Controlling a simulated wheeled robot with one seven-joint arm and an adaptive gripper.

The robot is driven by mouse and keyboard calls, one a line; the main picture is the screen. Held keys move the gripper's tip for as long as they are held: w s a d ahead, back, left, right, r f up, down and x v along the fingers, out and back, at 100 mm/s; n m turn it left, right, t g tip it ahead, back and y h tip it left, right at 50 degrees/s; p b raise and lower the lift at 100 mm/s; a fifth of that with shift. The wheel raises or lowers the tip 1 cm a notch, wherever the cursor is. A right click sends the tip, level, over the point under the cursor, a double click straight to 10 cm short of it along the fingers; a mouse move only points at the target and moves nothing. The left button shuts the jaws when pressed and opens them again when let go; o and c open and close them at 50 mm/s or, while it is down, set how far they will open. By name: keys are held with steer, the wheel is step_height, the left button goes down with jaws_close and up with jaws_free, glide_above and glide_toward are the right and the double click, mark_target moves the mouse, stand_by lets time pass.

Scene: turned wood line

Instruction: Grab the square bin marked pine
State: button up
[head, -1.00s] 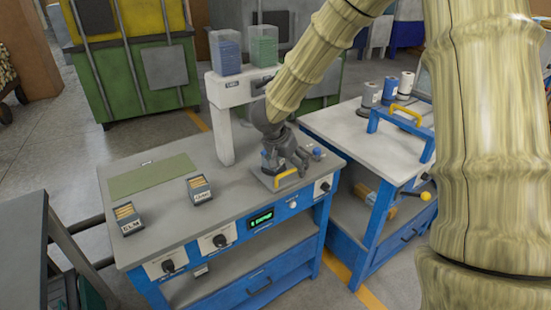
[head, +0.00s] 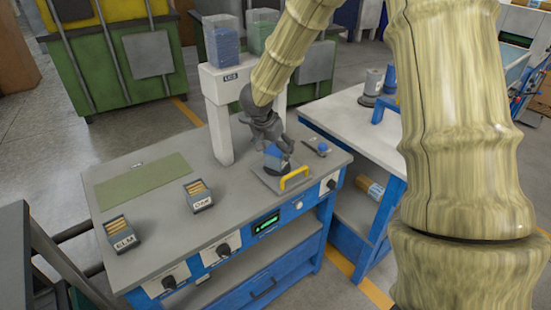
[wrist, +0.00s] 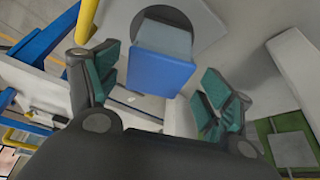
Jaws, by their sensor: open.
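No label reading pine is legible in any view. Two small dark trays of wood pieces stand on the grey bench: one marked ELM (head: 122,235) at the left, another (head: 198,195), its label apparently OAK, nearer the middle. My gripper (head: 275,147) is at the bench's right part, over a blue square-sided object (head: 273,158). In the wrist view, my gripper (wrist: 160,80) is open, its green-padded fingers apart. A blue square object (wrist: 152,72) with a grey-blue upper part lies between and beyond them, on a dark round patch. No marking shows on it.
A grey plate with a yellow handle (head: 295,178) is beside my gripper. A white post (head: 219,130) with clear hoppers (head: 222,42) rises behind it. A white-topped bench (head: 345,125) stands to the right. A green mat (head: 143,182) lies clear at the left.

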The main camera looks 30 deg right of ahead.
steer(key=shift+x, duration=2.95)
steer(key=shift+d, duration=0.2)
steer(key=shift+r, duration=0.1)
steer(key=c, duration=1.2)
